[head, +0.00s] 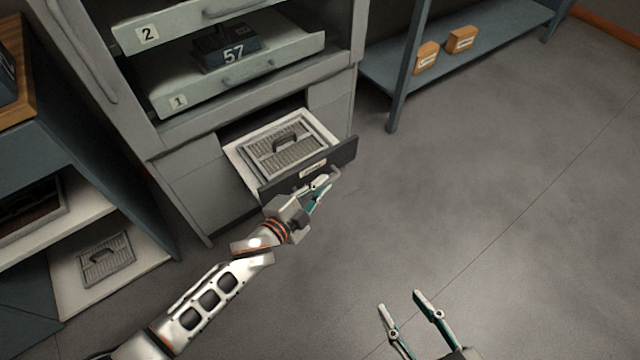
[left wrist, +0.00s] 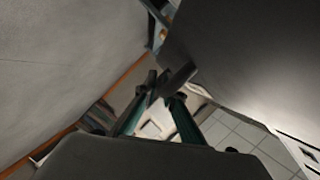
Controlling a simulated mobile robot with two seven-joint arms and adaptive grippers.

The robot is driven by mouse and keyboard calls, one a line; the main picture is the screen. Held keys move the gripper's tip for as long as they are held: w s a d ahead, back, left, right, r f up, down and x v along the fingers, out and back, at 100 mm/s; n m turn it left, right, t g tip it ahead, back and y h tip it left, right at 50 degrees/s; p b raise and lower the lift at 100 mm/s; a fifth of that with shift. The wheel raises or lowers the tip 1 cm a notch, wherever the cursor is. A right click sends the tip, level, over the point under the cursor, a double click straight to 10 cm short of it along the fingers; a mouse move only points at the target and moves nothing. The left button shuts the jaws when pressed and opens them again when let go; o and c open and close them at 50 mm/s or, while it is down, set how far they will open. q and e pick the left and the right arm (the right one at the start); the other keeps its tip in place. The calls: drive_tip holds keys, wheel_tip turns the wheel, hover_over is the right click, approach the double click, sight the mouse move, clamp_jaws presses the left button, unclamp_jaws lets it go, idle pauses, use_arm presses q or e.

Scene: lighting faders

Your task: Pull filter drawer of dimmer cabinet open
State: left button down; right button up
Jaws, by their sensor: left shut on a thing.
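The dimmer cabinet (head: 185,170) stands at the upper left in the head view. Its filter drawer (head: 345,153) at the bottom is pulled out, with a dark front panel and a pale inside. A grey ribbed filter with a handle (head: 290,146) lies in the drawer. My left gripper (head: 322,186) is at the drawer front, shut on the drawer handle (head: 336,172). The left wrist view shows its fingers (left wrist: 158,95) close around a dark bar, in dim light. My right gripper (head: 408,302) is open and empty above the floor, away from the cabinet.
Above the drawer are shelves labelled 1 (head: 177,101) and 2 (head: 147,34), with a dark unit marked 57 (head: 226,48). A second filter (head: 106,260) lies on a low shelf at left. A blue rack (head: 490,50) holds two orange boxes. Floor at right is clear.

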use_arm(q)
drive_tip(key=shift+w+a, duration=0.1)
drive_tip(key=c, duration=2.4)
unclamp_jaws()
drive_tip(key=v, duration=1.2)
